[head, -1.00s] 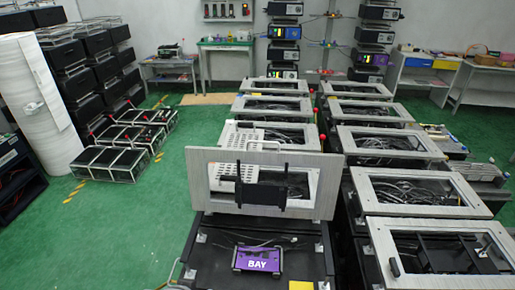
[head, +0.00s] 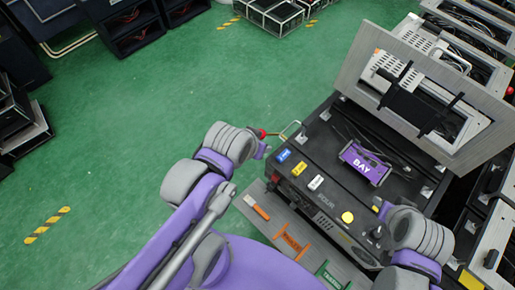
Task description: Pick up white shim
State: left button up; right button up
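The white shim (head: 316,182) looks like a small white piece with dark marking. It lies at the front left edge of the black unit's top, in a row with a blue piece (head: 283,155) and a yellow piece (head: 299,168). My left gripper (head: 263,150) is left of the row, close to a red ball (head: 262,133), and apart from the white shim. My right gripper (head: 379,205) is to the right of the shim, over the black unit near a yellow round knob (head: 347,217). Both grippers are small and partly hidden by my wrists, so their fingers are unclear.
The black unit (head: 330,130) carries a purple BAY block (head: 366,164) and a raised grey framed lid (head: 375,45) behind. A grey ledge (head: 270,228) in front holds an orange-handled tool (head: 256,208) and orange and green pieces.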

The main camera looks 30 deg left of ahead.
aim_at(315, 182)
jog(key=j+u, duration=0.2)
jog(key=u, duration=0.25)
jog(key=k+l, duration=0.45)
jog(key=k, duration=1.25)
